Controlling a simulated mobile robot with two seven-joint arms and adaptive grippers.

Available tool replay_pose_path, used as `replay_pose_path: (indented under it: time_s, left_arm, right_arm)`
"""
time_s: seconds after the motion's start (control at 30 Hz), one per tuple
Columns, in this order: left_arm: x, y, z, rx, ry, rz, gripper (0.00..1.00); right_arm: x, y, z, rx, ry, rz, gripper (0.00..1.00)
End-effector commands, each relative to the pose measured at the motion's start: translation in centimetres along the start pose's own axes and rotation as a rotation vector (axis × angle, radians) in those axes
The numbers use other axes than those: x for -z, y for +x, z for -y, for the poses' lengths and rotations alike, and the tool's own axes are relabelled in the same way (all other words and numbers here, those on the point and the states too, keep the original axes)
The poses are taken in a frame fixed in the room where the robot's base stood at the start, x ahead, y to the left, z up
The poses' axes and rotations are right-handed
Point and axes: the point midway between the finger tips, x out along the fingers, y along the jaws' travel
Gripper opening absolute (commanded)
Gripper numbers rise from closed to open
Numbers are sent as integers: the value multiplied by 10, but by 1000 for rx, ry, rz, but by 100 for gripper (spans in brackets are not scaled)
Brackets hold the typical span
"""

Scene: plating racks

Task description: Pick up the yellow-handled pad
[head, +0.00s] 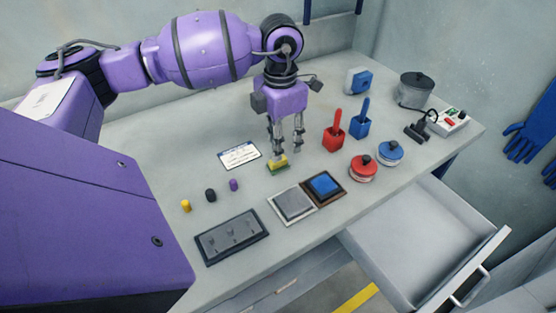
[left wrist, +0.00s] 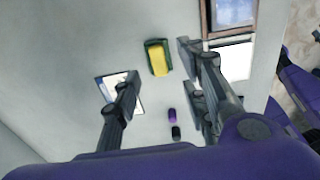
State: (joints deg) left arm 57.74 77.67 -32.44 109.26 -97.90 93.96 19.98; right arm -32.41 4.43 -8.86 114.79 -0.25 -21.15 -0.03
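The yellow-handled pad (head: 278,165) lies on the grey bench near its middle. It has a yellow block on a dark green base. In the left wrist view the pad (left wrist: 158,58) lies beyond the fingertips, within the sideways span of the fingers. My left gripper (head: 286,148) points down just above the pad, and its fingers are apart with nothing between them. In the left wrist view my left gripper (left wrist: 157,65) also shows two spread fingers. I cannot tell from the head view whether a fingertip touches the pad. My right gripper is not in view.
A white card (head: 239,155) lies left of the pad. Grey (head: 292,204) and blue (head: 324,186) framed plates lie in front. Red (head: 333,139) and blue (head: 360,126) holders stand to the right. Small yellow, black and purple pegs stand front-left. A drawer (head: 420,240) is open.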

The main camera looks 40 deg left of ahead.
Motion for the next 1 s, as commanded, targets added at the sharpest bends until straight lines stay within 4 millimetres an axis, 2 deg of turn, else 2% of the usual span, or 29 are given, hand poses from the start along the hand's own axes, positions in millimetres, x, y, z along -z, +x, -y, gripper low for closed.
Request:
replay_pose_path:
  time_s: [0.17,0.4,0.67,0.97,1.0]
  left_arm:
    - [2,14,-1,1,0,-1,39]
    - [4,50,-2,2,-1,0,39]
    - [4,56,-2,0,0,2,39]
    - [4,56,-2,0,0,1,1]
    - [4,56,-2,0,0,1,0]
  right_arm:
    - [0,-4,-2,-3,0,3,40]
    - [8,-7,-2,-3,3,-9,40]
    - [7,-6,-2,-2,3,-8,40]
    - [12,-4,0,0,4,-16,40]
    - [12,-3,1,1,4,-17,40]
